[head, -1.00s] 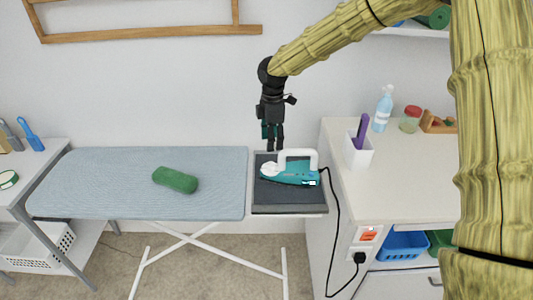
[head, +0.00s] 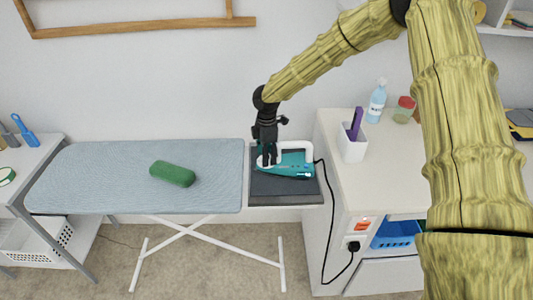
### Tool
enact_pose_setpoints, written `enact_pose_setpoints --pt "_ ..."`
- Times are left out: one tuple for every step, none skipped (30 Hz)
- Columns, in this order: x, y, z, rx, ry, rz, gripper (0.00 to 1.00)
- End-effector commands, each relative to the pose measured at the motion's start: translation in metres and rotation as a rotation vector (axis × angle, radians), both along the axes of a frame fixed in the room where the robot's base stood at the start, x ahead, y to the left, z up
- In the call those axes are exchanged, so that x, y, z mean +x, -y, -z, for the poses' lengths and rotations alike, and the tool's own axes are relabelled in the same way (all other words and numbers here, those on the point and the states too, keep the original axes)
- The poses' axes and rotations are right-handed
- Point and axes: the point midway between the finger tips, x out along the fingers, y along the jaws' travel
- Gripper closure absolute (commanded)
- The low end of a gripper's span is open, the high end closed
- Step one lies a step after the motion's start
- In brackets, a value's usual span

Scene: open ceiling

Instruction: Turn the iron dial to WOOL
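The teal and white iron (head: 297,167) lies on the dark rest pad (head: 285,189) at the right end of the ironing board. Its white handle arches over the body, and its black cord runs off to the right. My black gripper (head: 266,163) points down at the iron's left end, with its fingertips in front of or touching that part. The fingers look close together, but the picture is too small to tell whether they are open or shut. The dial and its markings cannot be made out; the gripper covers the white round part at the left end.
A green rolled cloth (head: 172,174) lies on the blue-grey ironing board (head: 100,185). The white counter (head: 375,185) on the right holds a white cup (head: 352,145) with a purple item, a blue bottle (head: 376,104) and a red-lidded jar (head: 404,110).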

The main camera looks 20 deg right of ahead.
Motion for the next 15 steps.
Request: enact_pose_setpoints --pt "0.0001 0.0000 0.0013 0.000 0.000 0.000 0.49" --pt "0.0002 0.0000 0.0020 0.000 0.000 0.000 0.49" --pt "0.0002 -0.0001 0.0025 0.000 0.001 0.000 0.49" --pt "0.0003 -0.0001 0.0028 0.000 0.001 0.000 0.49" --pt "0.0003 -0.0001 0.0029 0.000 0.001 0.000 0.49" --pt "0.0003 -0.0001 0.0030 0.000 0.001 0.000 0.49" --pt "0.0003 -0.0001 0.0030 0.000 0.001 0.000 0.49" --pt "0.0003 -0.0001 0.0029 0.000 0.001 0.000 0.49" --pt "0.0003 -0.0001 0.0029 0.000 0.001 0.000 0.49" --pt "0.0003 -0.0001 0.0029 0.000 0.001 0.000 0.49" --pt "0.0003 -0.0001 0.0029 0.000 0.001 0.000 0.52" --pt "0.0003 -0.0001 0.0029 0.000 0.001 0.000 0.60" --pt "0.0003 -0.0001 0.0029 0.000 0.001 0.000 0.65" --pt "0.0003 -0.0001 0.0029 0.000 0.001 0.000 0.71" --pt "0.0003 -0.0001 0.0028 0.000 0.001 0.000 0.78"
